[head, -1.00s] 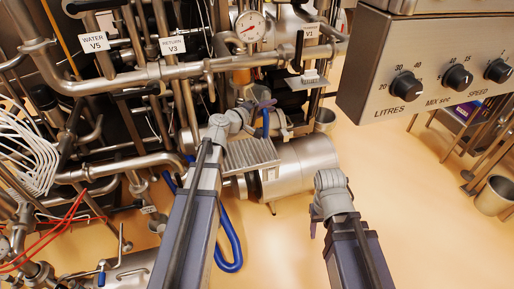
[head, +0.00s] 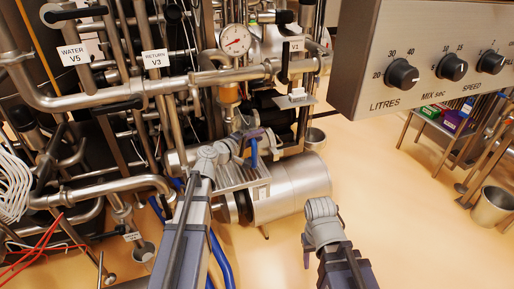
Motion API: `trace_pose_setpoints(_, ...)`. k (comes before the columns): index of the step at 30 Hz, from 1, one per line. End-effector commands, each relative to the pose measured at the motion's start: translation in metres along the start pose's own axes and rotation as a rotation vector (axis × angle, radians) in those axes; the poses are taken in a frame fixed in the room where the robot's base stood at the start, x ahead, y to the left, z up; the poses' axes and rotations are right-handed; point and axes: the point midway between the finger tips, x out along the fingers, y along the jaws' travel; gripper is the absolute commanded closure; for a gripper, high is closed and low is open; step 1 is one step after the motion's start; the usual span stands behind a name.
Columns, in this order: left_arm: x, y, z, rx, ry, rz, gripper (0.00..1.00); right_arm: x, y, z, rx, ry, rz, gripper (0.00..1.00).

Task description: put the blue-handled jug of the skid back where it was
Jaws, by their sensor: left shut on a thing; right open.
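The blue handle of the jug (head: 253,154) shows just at my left gripper's jaws, above a ribbed metal plate on the pipework skid. The jug's body is mostly hidden or hard to tell from the metal around it. My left gripper (head: 258,138) is shut on the jug, below the dial gauge and in front of the pipes. My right gripper (head: 308,250) is open and empty, over the bare floor to the right of the steel motor drum.
The motor drum (head: 290,188) lies just behind and right of my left gripper. The dial gauge (head: 235,40) and V1 label (head: 296,46) are above. A control panel (head: 440,70) overhangs at upper right. A steel bucket (head: 492,207) stands far right. Open floor lies at centre right.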

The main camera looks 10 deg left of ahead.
Motion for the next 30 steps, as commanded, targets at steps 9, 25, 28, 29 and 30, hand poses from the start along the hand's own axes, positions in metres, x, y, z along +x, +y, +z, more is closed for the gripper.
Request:
trace_pose_setpoints(9, 0.006, -0.035, 0.003, 0.000, 0.000, 0.001, 1.00, 0.036, -0.003, -0.002, 0.000, 0.000, 0.000, 0.47)
trace_pose_setpoints(25, 0.006, -0.036, 0.003, 0.000, 0.000, 0.000, 0.63, 0.036, -0.003, -0.002, 0.000, 0.000, 0.000, 0.47)
trace_pose_setpoints(28, 0.006, -0.036, 0.003, 0.000, 0.000, 0.000, 0.52, 0.036, -0.004, -0.002, 0.000, 0.000, 0.000, 0.47)
trace_pose_setpoints(29, 0.006, -0.036, 0.003, 0.000, 0.000, 0.000, 0.49, 0.036, -0.004, -0.002, 0.000, 0.000, 0.000, 0.47)
trace_pose_setpoints(30, 0.006, -0.036, 0.003, 0.000, 0.000, 0.000, 0.46, 0.036, -0.003, -0.002, 0.000, 0.000, 0.000, 0.47)
